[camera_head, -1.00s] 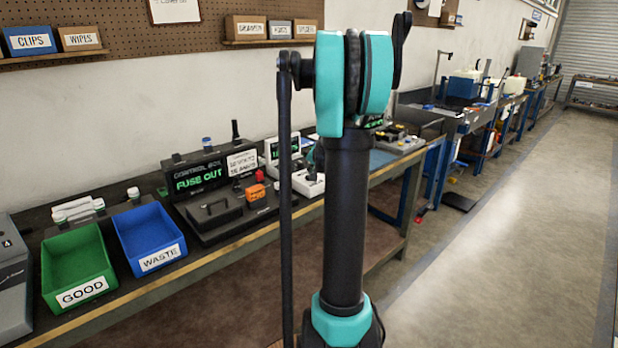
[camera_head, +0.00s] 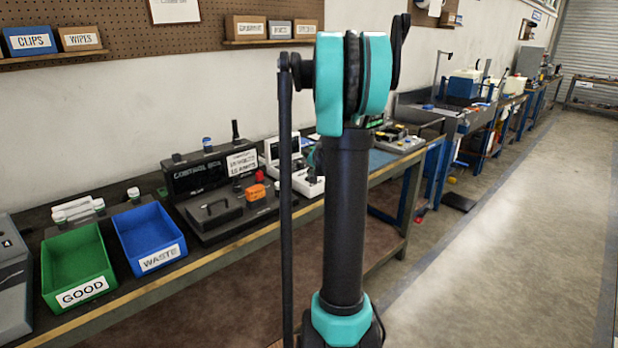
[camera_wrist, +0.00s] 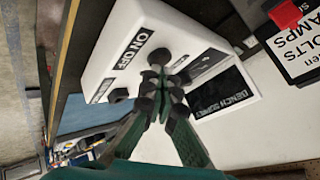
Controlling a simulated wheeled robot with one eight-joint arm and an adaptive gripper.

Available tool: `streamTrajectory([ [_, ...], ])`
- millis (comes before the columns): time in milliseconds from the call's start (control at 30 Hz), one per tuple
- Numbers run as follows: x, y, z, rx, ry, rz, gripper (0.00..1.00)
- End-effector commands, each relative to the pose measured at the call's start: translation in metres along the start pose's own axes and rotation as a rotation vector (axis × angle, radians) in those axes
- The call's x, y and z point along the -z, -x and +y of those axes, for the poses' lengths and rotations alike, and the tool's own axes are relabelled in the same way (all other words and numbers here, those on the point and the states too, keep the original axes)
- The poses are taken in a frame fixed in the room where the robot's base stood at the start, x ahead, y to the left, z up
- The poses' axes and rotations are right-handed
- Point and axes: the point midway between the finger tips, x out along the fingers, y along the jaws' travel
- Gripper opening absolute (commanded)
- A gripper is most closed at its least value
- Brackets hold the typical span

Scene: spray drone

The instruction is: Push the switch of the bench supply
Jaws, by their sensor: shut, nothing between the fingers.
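The bench supply (camera_wrist: 178,28) is a white unit with a dark display panel, black knobs and an ON OFF label, seen large and turned in the wrist view. In the head view the bench supply (camera_head: 307,186) stands on the bench, partly behind my arm. My gripper (camera_wrist: 155,82) is shut and empty, its dark fingertips over the supply's front by the ON OFF label. The fingertips cover the switch area, so I cannot tell whether they touch it or which way it sits. The supply's display looks dark.
The control box (camera_head: 197,174) with a dark screen stands left of the supply, an orange block (camera_head: 256,192) between them. Green GOOD (camera_head: 80,270) and blue WASTE (camera_head: 150,240) bins stand further left.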

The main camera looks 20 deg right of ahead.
Motion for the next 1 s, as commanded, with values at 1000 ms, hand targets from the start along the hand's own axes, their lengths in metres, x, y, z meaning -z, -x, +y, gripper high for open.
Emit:
streamTrajectory([
  [1000, 0.023, 0.031, -0.023, 0.0, 0.0, 0.0, 0.0],
])
